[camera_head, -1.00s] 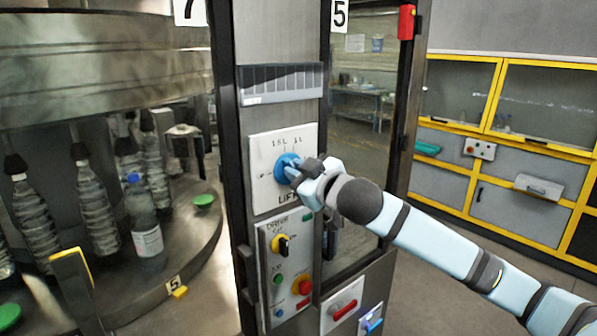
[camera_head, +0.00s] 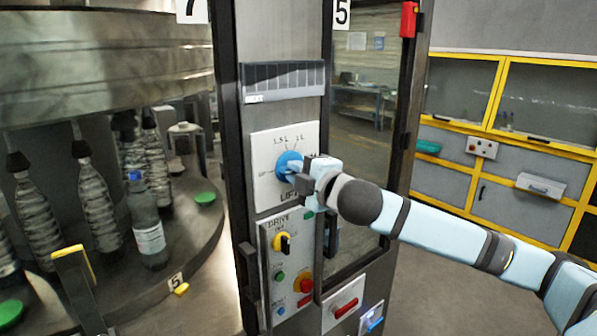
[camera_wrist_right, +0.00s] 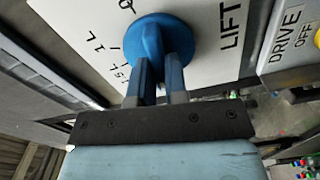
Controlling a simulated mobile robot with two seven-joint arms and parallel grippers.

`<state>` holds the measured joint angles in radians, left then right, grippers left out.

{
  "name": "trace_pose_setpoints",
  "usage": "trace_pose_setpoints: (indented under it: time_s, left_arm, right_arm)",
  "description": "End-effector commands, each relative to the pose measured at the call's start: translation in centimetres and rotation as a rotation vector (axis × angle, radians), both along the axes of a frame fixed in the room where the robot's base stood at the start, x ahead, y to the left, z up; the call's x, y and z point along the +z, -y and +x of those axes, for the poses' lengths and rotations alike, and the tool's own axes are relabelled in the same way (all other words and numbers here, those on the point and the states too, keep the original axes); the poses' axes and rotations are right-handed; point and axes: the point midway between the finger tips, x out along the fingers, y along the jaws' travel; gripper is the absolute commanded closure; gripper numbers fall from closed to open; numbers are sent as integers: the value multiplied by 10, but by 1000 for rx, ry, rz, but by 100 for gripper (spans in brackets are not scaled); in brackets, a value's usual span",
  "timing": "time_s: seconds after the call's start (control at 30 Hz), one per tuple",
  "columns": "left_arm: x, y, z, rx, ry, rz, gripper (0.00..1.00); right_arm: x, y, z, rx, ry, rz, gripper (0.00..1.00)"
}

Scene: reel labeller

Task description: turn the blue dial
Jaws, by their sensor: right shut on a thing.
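The blue dial (camera_head: 287,166) is on a white LIFT plate (camera_head: 264,180) on the machine's grey column, with the marks 1.5 L and 1 L above it. My right gripper (camera_head: 299,173) comes in from the right and is shut on the dial. In the right wrist view the round blue dial (camera_wrist_right: 160,42) fills the space between and beyond the fingertips (camera_wrist_right: 161,70), which are on its grip. The fingers hide part of the grip. My left gripper is not in view.
Below is the DRIVE panel (camera_head: 268,262) with a yellow-black switch (camera_head: 283,243) and several buttons. A red handle (camera_head: 346,308) sits lower right. Bottles stand on the round table (camera_head: 208,228) at left. A glass door is right of the column.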

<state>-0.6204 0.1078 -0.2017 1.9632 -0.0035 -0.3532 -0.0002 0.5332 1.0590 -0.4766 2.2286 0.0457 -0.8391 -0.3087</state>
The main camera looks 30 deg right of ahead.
Motion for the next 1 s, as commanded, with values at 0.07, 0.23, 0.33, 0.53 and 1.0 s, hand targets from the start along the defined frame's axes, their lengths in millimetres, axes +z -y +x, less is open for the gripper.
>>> trace_pose_setpoints:
  time_s: [0.07,0.23,0.33,0.53,1.0]
  left_arm:
    - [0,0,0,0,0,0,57]
    - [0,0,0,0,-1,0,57]
    - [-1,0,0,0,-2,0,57]
    - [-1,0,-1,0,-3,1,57]
    - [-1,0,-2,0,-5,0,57]
  right_arm:
    - [3,1,0,-2,11,-48,100]
    - [3,1,0,-3,17,-126,100]
    - [2,1,0,-3,19,-156,100]
    - [2,1,0,-3,21,-185,100]
    - [2,1,0,-4,21,-188,68]
